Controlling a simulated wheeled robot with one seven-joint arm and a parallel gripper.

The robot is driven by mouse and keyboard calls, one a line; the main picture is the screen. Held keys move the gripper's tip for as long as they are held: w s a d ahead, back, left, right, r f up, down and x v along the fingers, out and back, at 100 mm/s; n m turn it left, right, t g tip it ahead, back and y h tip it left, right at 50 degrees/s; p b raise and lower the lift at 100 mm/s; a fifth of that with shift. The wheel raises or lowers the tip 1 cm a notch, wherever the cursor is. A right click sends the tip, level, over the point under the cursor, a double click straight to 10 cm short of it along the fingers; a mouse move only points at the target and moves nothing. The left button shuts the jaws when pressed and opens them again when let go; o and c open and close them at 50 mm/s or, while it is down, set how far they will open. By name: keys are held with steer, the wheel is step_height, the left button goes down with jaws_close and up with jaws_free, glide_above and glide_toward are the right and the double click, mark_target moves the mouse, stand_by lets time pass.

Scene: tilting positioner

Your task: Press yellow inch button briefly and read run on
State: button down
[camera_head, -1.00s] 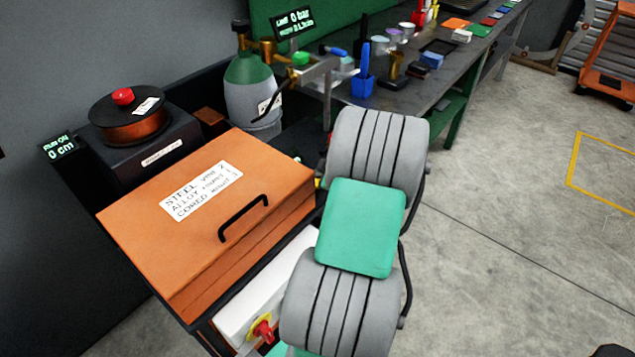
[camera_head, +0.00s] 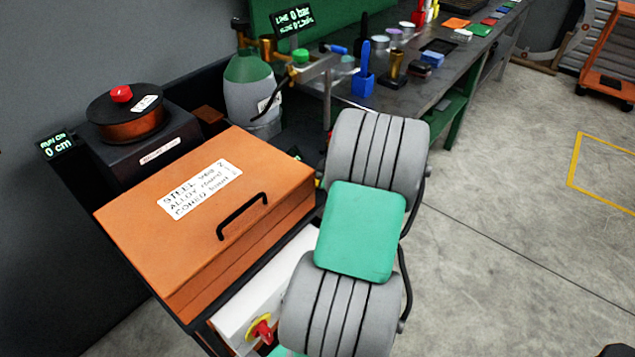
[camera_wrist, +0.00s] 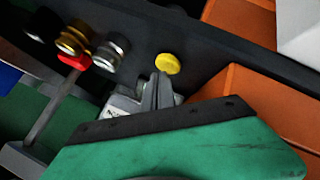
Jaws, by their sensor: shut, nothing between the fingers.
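The yellow inch button (camera_wrist: 168,63) is a small round disc on a dark panel in the wrist view. My gripper (camera_wrist: 160,78) is shut and empty, its fingertips just below the button in the picture. I cannot tell whether they touch it. In the head view my arm hides the gripper and most of the button's surroundings. The run on display (camera_head: 58,145) at the far left reads "RUN ON 0 cm".
A wire spool (camera_head: 128,118) sits behind an orange lidded box (camera_head: 140,235). Brass and metal fittings (camera_wrist: 75,38) are left of the button. A grey-green gas cylinder (camera_head: 250,95) stands behind.

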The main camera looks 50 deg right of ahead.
steer(key=shift+f+b, duration=0.5)
steer(key=shift+b, duration=0.1)
stand_by(1.4)
steer(key=shift+r, duration=0.1)
steer(key=shift+r+p, duration=0.3)
steer(key=shift+r, duration=0.5)
steer(key=shift+r+p, duration=1.05)
steer(key=shift+r, duration=1.5)
